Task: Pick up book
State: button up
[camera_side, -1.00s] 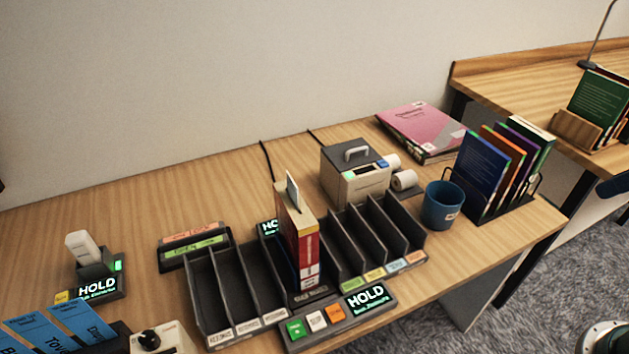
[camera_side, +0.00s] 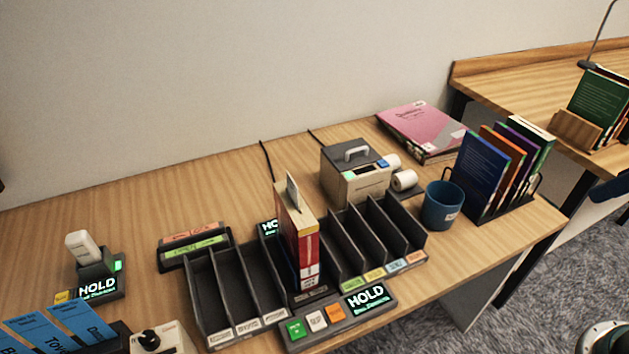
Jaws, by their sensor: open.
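A thick red book (camera_side: 304,249) with a yellow band and pale page edges stands upright in the middle of the dark slotted sorter (camera_side: 240,262). A light slip (camera_side: 293,189) sticks up from its top. Blue (camera_side: 478,173), orange, purple and green books stand in a wire rack (camera_side: 504,207) at the right. A pink book (camera_side: 420,128) lies flat at the back. My gripper is not in view, so its place relative to the books does not show.
A label printer (camera_side: 352,184) and a blue cup (camera_side: 442,204) stand right of the sorter. A HOLD button panel (camera_side: 335,318) lies in front. A handheld scanner (camera_side: 84,245) sits in its stand at left. The table behind the sorter is mostly clear.

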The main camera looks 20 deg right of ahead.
jog(key=w+a+r+g, duration=0.1)
jog(key=w+a+r, duration=0.25)
jog(key=w, duration=0.35)
jog(key=w+a+r+g, duration=0.1)
jog(key=w+a+r, duration=0.1)
jog(key=w+a, duration=0.3)
jog(key=w+a+r+g, duration=0.1)
jog(key=w+a+r, duration=0.15)
jog(key=w, duration=0.55)
jog(key=w+a+f+g, duration=0.1)
jog(key=w+a+f, duration=0.2)
jog(key=a, duration=0.4)
jog(key=w+a+f, duration=0.4)
jog(key=a, duration=0.3)
jog(key=w+a+f+g, duration=0.1)
jog(key=w+a+f, duration=0.2)
jog(key=a, duration=0.5)
jog(key=shift+w+f+g, duration=0.15)
jog(key=shift+g, duration=0.15)
jog(key=shift+f, duration=0.1)
